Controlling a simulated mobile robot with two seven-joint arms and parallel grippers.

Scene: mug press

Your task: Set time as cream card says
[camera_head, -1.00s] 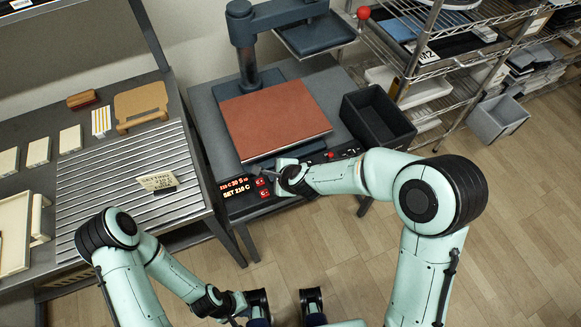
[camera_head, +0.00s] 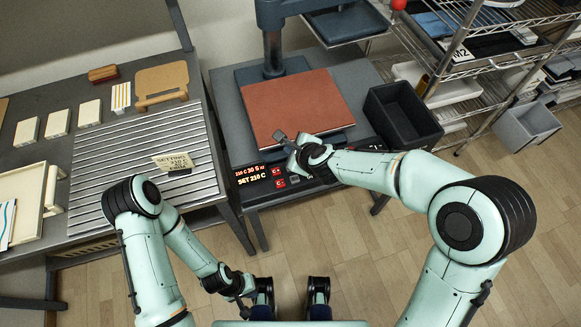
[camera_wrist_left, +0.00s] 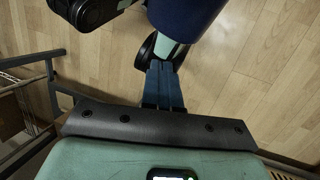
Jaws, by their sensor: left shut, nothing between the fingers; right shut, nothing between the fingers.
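The cream card (camera_head: 173,162) stands tilted on the slatted rack; its top line reads "SETTING" and the smaller lines are hard to read. The press's display (camera_head: 250,175) shows what looks like "30 S" on its upper row and "SET 210 C" below. Red buttons (camera_head: 278,177) sit right of the display. My right gripper (camera_head: 281,138) is shut and empty, above the front edge of the press bed, apart from the buttons. My left gripper (camera_head: 243,303) is low over the floor; its fingers (camera_wrist_left: 163,85) are shut and empty in the left wrist view.
The press has a brown pad (camera_head: 296,105). A black bin (camera_head: 402,114) stands to its right, beside a wire shelf (camera_head: 480,80). The left bench holds several cream boxes, a wooden holder (camera_head: 162,84) and a cream tray (camera_head: 27,205). Wood floor lies open in front.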

